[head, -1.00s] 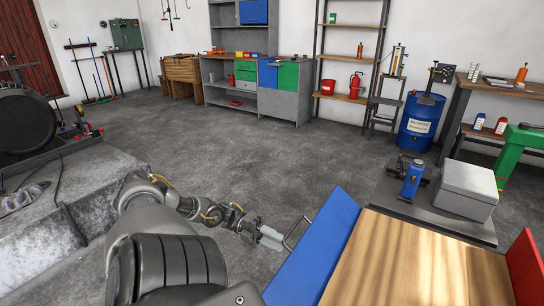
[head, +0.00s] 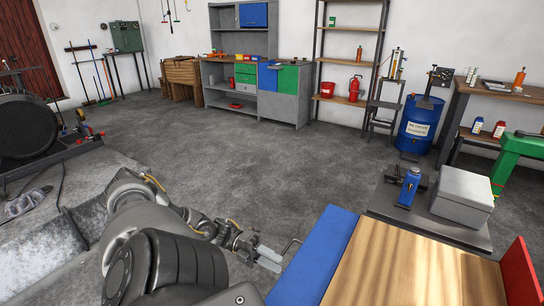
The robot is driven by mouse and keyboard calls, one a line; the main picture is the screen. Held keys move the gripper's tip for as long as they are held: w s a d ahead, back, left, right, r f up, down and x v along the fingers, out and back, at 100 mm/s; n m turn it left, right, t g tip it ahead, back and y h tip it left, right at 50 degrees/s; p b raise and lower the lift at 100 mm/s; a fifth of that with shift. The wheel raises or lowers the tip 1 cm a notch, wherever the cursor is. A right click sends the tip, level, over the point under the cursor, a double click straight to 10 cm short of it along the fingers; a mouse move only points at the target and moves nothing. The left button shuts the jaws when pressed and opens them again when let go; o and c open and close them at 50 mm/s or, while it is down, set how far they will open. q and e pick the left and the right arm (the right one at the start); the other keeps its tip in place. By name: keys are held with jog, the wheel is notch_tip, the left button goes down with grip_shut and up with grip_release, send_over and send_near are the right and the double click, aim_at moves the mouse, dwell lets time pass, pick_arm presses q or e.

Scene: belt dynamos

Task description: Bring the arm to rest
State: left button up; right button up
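My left gripper (head: 269,258) is at the lower middle of the head view, at the end of my arm coming in from the left. Its two pale fingers show with a narrow gap between them, and no object shows in the gap. A thin dark bar handle (head: 291,244) is just right of the fingertips, beside the blue panel (head: 318,252). I cannot tell whether the fingers touch it. My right gripper is not in view.
A wooden top (head: 405,268) lies right of the blue panel, with a red panel (head: 520,271) beyond. A grey box (head: 462,195) and blue bottle-like item (head: 409,187) stand on a dark surface behind. The concrete floor (head: 255,165) is open ahead.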

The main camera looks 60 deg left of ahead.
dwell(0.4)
